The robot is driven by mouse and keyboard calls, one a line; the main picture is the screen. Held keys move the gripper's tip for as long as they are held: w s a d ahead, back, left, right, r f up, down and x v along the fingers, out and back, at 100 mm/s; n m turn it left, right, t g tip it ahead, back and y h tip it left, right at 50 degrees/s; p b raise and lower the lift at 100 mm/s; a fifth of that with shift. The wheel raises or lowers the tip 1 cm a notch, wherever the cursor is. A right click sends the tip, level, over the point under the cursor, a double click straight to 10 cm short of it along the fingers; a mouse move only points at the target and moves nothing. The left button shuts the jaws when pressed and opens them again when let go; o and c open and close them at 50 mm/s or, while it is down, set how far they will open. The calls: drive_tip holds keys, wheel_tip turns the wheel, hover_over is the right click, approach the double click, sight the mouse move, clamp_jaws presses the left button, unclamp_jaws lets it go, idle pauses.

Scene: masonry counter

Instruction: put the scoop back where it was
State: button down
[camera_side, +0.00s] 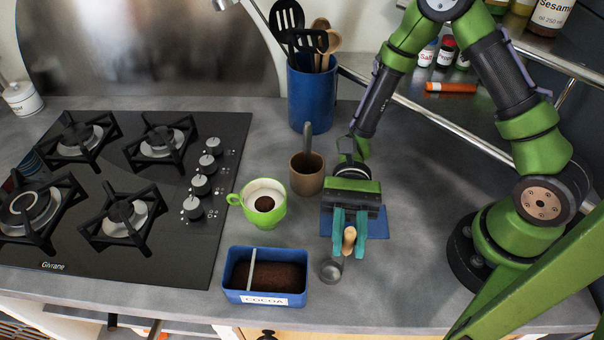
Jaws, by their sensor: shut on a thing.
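The scoop has a pale wooden handle and a small metal bowl (331,271). My gripper (349,249) points down with its teal fingers shut on the handle. The bowl hangs toward the front, slightly left of the fingers; I cannot tell whether it touches the counter. A flat blue mat (377,224) lies under and behind my gripper, partly hidden by it. A blue box labelled COCOA (234,297) holds brown powder, with a pale bar across it, left of the scoop. A green cup (276,214) holds white contents with a brown patch on top.
A brown mug (306,182) with a grey handle sticking up stands close behind and left of my gripper. A blue utensil holder (313,97) stands at the back. A black gas hob (150,240) fills the left. The counter right of the mat is clear up to my base.

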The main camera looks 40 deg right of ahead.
drive_tip(key=shift+f, duration=0.1)
drive_tip(key=c, duration=1)
unclamp_jaws()
drive_tip(key=shift+o, duration=0.2)
drive_tip(key=shift+w+d, duration=0.15)
drive_tip(key=shift+w, duration=0.05)
drive_tip(key=v, duration=1.1)
drive_tip(key=s+d+r+n+t+h, duration=0.1)
drive_tip(key=d+r+n+t+h, duration=0.2)
drive_tip(key=d+r+t+h, duration=0.2)
drive_tip(key=s+d+r+n+t+h, duration=0.1)
drive_tip(key=d+r+n+t+h, duration=0.2)
drive_tip(key=r+t, duration=0.8)
drive_tip(key=shift+d+t+h, duration=1.25)
drive_tip(key=shift+t+h, duration=0.15)
drive_tip(key=shift+h, duration=0.5)
